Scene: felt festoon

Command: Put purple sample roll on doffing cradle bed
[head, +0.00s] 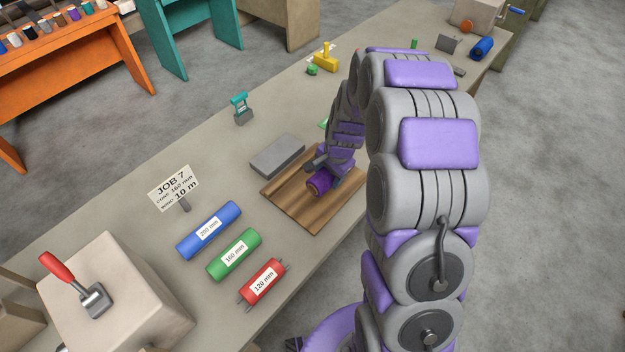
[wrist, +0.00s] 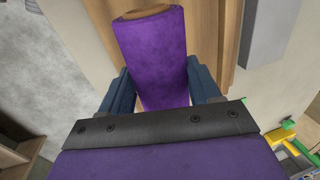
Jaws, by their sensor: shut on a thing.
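The purple sample roll (head: 319,185) shows its end over a brown wooden bed (head: 310,219) with lengthwise grooves, which appears to be the doffing cradle bed. My gripper (head: 332,178) is shut on the roll. In the wrist view, the purple roll (wrist: 152,55) lies between the two dark blue fingers of my gripper (wrist: 160,85), with its brown core end at the top. The wooden bed (wrist: 208,45) shows behind it. My gripper and arm hide part of the roll and bed in the head view. I cannot tell whether the roll touches the bed.
A grey block (head: 277,157) lies beside the bed. Blue (head: 209,230), green (head: 235,254) and red (head: 263,282) labelled rollers lie to the left, near a JOB 7 sign (head: 172,187). A beige box (head: 115,295) with a red lever stands at the front left.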

